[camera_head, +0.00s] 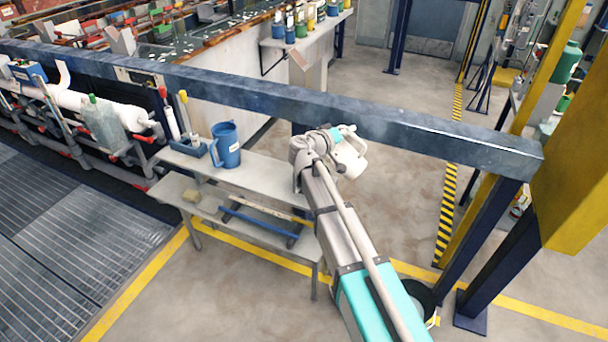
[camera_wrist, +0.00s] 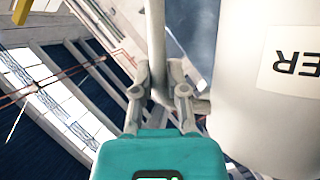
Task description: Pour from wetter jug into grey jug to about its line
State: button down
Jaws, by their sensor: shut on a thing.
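My gripper (camera_wrist: 160,95) is shut on the pale upright handle of a white jug (camera_wrist: 262,115) in the wrist view. The jug's label reads "ER" upside down, the rest cut off, which fits the wetter jug. In the head view this white jug (camera_head: 349,161) is at the end of my arm, held in the air right of the grey bench; its tilt and contents cannot be told. A blue jug (camera_head: 226,147) stands upright on the bench. I cannot pick out a grey jug in either view.
The grey bench (camera_head: 262,177) has a lower shelf with bars and a small block. A dark blue beam (camera_head: 300,103) crosses behind my arm. A yellow and blue post (camera_head: 497,215) stands at right. Several containers sit on a far shelf (camera_head: 310,38). Open floor lies beyond the beam.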

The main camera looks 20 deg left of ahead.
jog(key=shift+a+r+n+h, duration=0.3)
jog(key=shift+a+r+n, duration=0.1)
jog(key=shift+r, duration=0.05)
dwell(1.7)
jog(key=shift+a+r+t, duration=0.2)
jog(key=shift+t, duration=0.1)
jog(key=shift+a+r+n, duration=0.15)
jog(key=shift+n, duration=0.25)
dwell(1.2)
jog(key=shift+a+r, duration=0.25)
jog(key=shift+a, duration=0.05)
jog(key=shift+w, duration=0.1)
dwell(0.6)
